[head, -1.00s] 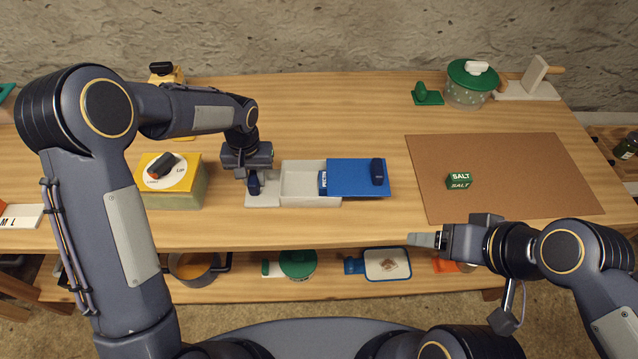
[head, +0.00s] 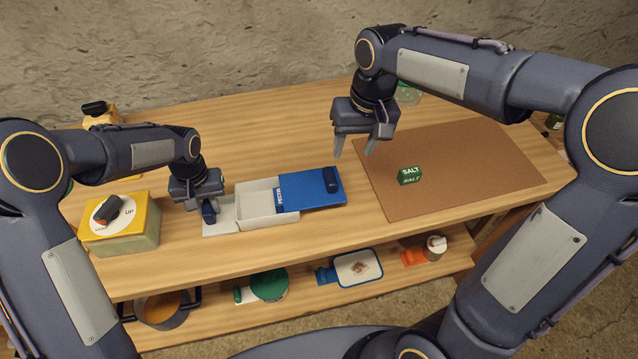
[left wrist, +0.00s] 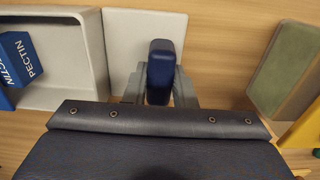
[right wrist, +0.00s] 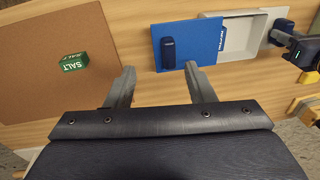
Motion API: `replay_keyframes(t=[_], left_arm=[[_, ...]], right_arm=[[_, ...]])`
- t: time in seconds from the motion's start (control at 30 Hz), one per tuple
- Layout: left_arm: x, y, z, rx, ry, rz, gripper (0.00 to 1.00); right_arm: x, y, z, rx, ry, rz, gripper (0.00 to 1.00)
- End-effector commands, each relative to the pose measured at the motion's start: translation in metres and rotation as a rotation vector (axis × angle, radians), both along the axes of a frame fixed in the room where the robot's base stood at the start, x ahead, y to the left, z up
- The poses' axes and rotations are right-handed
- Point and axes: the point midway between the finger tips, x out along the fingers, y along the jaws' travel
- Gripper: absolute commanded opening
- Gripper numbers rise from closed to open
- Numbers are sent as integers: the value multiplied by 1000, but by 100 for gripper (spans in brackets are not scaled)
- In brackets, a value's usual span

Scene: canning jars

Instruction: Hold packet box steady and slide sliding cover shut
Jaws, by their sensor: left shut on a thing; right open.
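The packet box (head: 262,222) is a pale grey open tray on the table, with a dark blue grip post on its left end. The blue sliding cover (head: 306,192) lies over its right part and has a dark blue knob (head: 332,180) near its right end. The box's left part is uncovered, and a blue PECTIN packet (left wrist: 18,62) shows inside. My left gripper (head: 207,212) is shut on the box's grip post (left wrist: 160,70). My right gripper (head: 353,155) is open and empty above the table, right of the cover; the knob also shows in the right wrist view (right wrist: 168,52).
A brown mat (head: 470,165) with a green SALT box (head: 410,175) lies to the right. A yellow-topped box (head: 122,225) stands left of my left gripper. A lower shelf holds a pot (head: 160,308) and a green lid (head: 268,284).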

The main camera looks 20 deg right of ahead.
Motion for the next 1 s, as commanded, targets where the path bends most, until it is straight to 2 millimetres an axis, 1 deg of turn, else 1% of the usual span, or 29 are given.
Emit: replay_keyframes(t=[0.03,0.1,0.2,0.3,0.47,0.57,1.0], left_arm=[[0,0,0,0,0,1,0],[0,0,0,0,0,1,0],[0,0,0,0,0,1,0],[0,0,0,0,0,1,0],[0,0,0,1,0,1,0],[0,0,0,1,0,1,0],[0,0,0,1,1,0,0]], right_arm=[[14,8,-7,-22,21,8,49],[28,16,-15,-51,42,12,49],[43,24,-23,-84,61,14,49],[51,29,-29,-102,72,15,49],[54,31,-38,-113,78,16,49],[54,31,-48,-113,79,15,49],[53,30,-113,-112,80,15,49]])
